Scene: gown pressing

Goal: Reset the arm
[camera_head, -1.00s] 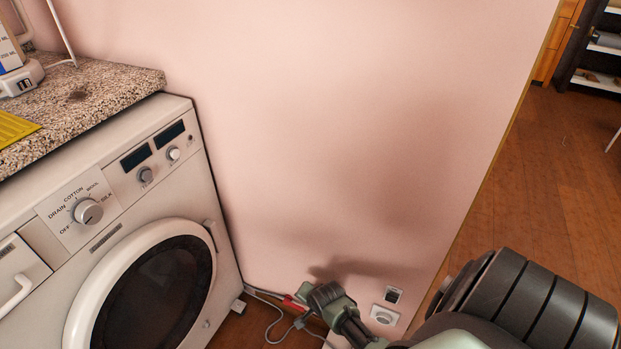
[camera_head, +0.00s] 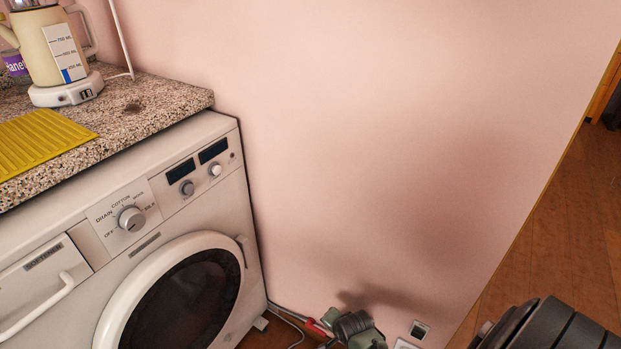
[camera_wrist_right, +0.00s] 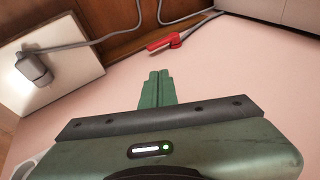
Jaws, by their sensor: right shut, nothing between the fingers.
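My right arm (camera_head: 550,328) shows at the lower right in the head view. Its wrist and gripper body (camera_head: 356,328) are low beside the pink wall, cut by the bottom edge. In the right wrist view my right gripper (camera_wrist_right: 158,75) has its two green fingers together, with nothing between them. The fingertips point towards a red plug-like piece (camera_wrist_right: 166,43), with a visible gap between. This red piece also shows in the head view (camera_head: 318,326). My left gripper is not in view.
A washing machine (camera_head: 75,228) stands at left under a granite counter (camera_head: 150,100) with a kettle (camera_head: 65,50) and yellow mat (camera_head: 40,140). Grey cords (camera_wrist_right: 115,35) run near the fingers. A socket plate (camera_wrist_right: 75,75) with a grey plug is close by. The wall's right edge opens onto wooden floor (camera_head: 560,230).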

